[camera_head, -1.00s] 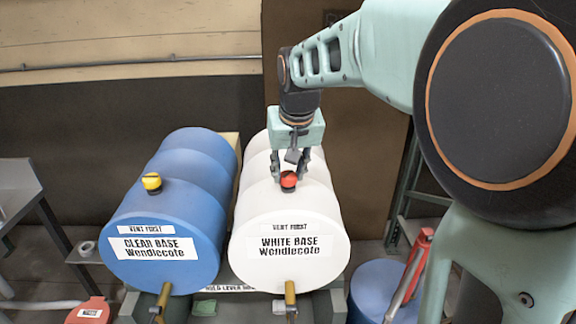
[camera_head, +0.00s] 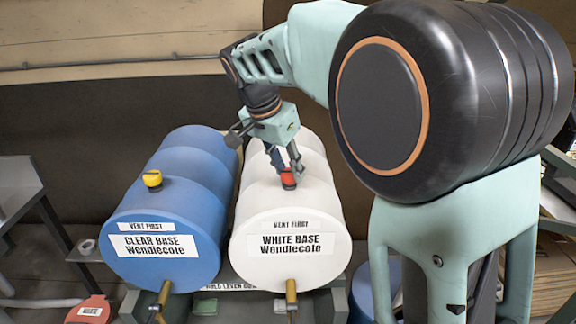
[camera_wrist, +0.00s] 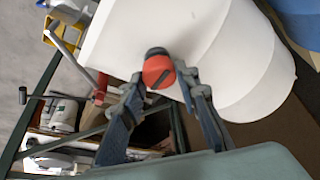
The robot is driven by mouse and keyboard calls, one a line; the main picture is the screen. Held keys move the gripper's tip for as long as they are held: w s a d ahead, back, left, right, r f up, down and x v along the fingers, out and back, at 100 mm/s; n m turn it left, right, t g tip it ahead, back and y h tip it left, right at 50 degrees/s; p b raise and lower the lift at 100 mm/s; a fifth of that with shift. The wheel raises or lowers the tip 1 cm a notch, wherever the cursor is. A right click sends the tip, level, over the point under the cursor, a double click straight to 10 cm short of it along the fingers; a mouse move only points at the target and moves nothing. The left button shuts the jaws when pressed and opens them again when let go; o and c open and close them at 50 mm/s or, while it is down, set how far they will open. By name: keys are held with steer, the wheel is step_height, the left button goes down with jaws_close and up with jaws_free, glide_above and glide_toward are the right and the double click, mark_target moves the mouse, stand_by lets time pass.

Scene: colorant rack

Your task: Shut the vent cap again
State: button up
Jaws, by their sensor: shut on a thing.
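The red vent cap (camera_head: 288,178) sits on top of the white drum (camera_head: 262,212), which is labelled WHITE BASE. My gripper (camera_head: 287,172) comes down on it from above, with its wrist leaning to the left, and its fingers are shut on the cap. In the wrist view the red cap (camera_wrist: 158,72) lies between the two fingertips, with a dark slot across it and a dark round part beside it. I cannot tell whether the vent under the cap is open or closed.
A blue drum (camera_head: 160,215) labelled CLEAR BASE lies to the left, with a yellow cap (camera_head: 152,179) on top. Brass taps stick out of both drum fronts, one below the white drum (camera_head: 291,297). A grey metal stand (camera_head: 30,200) is at the far left.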

steer(key=shift+m, duration=0.7)
steer(key=o, duration=1.2)
steer(key=shift+c, duration=0.2)
steer(key=shift+r, duration=0.1)
steer(key=v, duration=1.2)
steer(key=shift+w+a, duration=0.15)
steer(key=shift+w, duration=0.1)
